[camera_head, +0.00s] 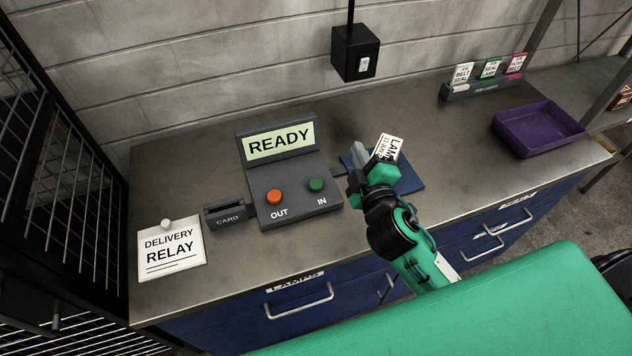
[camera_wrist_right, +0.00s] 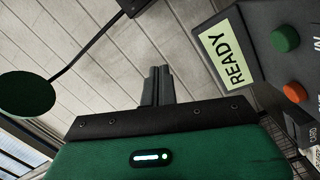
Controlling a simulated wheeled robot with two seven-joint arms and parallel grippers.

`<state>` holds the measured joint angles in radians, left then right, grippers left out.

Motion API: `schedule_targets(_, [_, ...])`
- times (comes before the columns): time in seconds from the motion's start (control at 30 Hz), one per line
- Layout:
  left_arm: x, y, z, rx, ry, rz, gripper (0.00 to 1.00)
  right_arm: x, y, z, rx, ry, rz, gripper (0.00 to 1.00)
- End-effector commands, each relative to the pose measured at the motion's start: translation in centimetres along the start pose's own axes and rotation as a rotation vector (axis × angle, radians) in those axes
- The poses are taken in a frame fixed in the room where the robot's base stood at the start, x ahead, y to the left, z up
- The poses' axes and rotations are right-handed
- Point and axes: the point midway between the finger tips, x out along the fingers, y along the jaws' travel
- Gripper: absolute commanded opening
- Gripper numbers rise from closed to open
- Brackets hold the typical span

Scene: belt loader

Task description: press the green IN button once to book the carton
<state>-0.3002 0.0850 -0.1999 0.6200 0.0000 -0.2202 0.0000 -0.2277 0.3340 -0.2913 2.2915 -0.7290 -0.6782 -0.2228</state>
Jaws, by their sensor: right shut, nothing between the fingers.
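The grey console (camera_head: 288,206) on the bench has a lit screen (camera_head: 279,141) reading READY. Its green IN button (camera_head: 316,185) is on the right and its orange OUT button (camera_head: 274,197) on the left. In the wrist view the green button (camera_wrist_right: 285,38) shows at the upper right, away from the fingers. My right gripper (camera_head: 359,157) is shut and empty, right of the console and apart from the green button. A white label (camera_head: 389,146) starting "LAM" shows behind it over a blue pad (camera_head: 411,182); the gripper hides what bears the label. My left gripper is not in view.
A card slot (camera_head: 227,217) and a DELIVERY RELAY note (camera_head: 172,250) lie left of the console. A purple tray (camera_head: 538,128) and a holder with several coloured cards (camera_head: 486,88) stand at the right. A black switch box (camera_head: 356,51) hangs at the wall.

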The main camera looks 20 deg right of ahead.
Motion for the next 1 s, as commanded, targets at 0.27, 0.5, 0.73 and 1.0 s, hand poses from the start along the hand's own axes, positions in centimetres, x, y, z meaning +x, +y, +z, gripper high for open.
schedule_targets(0.27, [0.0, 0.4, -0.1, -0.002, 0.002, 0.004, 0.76, 1.1, 5.1, -10.1, -0.506, 0.441, 0.323, 0.00])
schedule_targets(0.5, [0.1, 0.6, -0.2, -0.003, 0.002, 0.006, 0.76, -0.6, 4.1, -16.6, -1.002, 0.788, 0.538, 0.00])
schedule_targets(0.73, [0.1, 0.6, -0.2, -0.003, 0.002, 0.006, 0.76, -1.4, -0.2, -18.2, -1.526, 1.088, 0.659, 0.00])
schedule_targets(1.0, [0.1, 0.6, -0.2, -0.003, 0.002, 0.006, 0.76, 0.9, -5.0, -13.5, -2.180, 1.375, 0.630, 0.00])
